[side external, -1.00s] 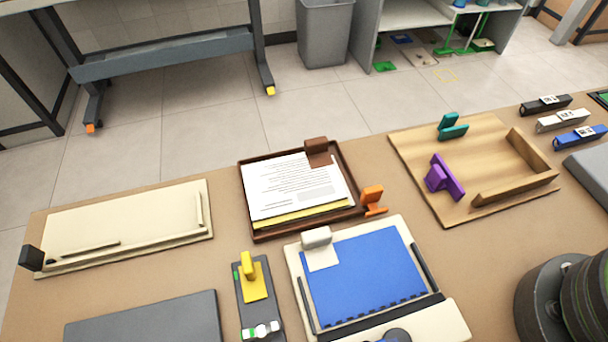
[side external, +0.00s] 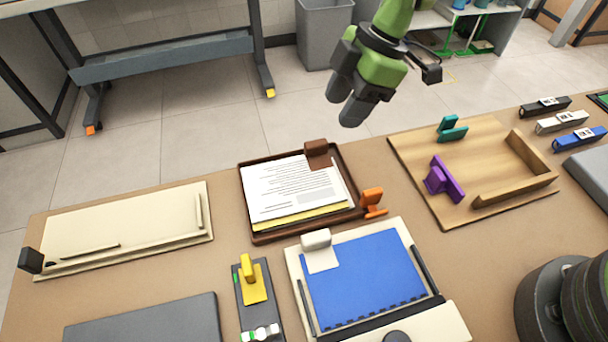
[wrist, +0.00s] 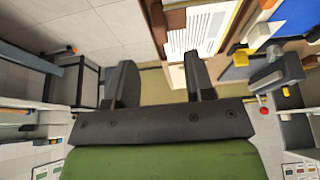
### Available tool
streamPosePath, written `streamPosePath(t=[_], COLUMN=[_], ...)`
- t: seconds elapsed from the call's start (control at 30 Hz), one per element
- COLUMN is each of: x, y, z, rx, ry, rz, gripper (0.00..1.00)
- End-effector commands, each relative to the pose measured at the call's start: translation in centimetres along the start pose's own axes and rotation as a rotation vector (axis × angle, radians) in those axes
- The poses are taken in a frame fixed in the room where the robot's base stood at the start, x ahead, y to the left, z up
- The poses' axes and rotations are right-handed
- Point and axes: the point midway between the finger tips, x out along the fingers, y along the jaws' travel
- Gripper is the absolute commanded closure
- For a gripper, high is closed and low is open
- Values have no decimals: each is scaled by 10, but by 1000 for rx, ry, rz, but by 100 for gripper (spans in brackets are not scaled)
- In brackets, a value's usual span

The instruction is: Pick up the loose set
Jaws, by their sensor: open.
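A stack of printed white sheets (side external: 290,188) with a yellow sheet under it lies in a dark brown tray (side external: 258,238) at the middle of the table. A brown clip-like block (side external: 317,151) stands at its far edge, and an orange one (side external: 373,200) by the tray's right corner. I cannot tell for certain which papers are the loose set. My gripper (side external: 345,100) is open and empty, high above and beyond the tray's far edge. In the wrist view, my gripper's fingers (wrist: 162,82) are apart, and the white sheets (wrist: 198,32) show beyond them.
A cream tray (side external: 440,322) with a blue sheet (side external: 362,275) and a white clip (side external: 316,240) is in front. A wooden tray (side external: 475,165) with purple (side external: 444,180) and teal (side external: 451,128) pieces is right. A cream board (side external: 130,228) lies left.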

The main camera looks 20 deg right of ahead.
Motion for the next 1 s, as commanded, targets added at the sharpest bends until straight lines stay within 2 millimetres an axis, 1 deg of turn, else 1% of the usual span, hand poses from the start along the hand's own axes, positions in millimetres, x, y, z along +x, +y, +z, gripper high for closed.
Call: streamPosePath(t=[0.03,0.1,0.27,0.5,0.57,0.67,0.87,0.97,1.0], x=[9,17,29,65,71,77,77,77,76], y=[0,0,0,0,0,1,1,1,1], z=[0,0,0,1,1,2,2,2,2], rx=[1,1,2,2,3,4,5,5,4], ry=[-1,-1,0,-1,-2,-2,-2,-2,-2], rz=[-2,-1,0,0,2,3,4,4,4], gripper=[51,51,51,51,51,51,51,72,81])
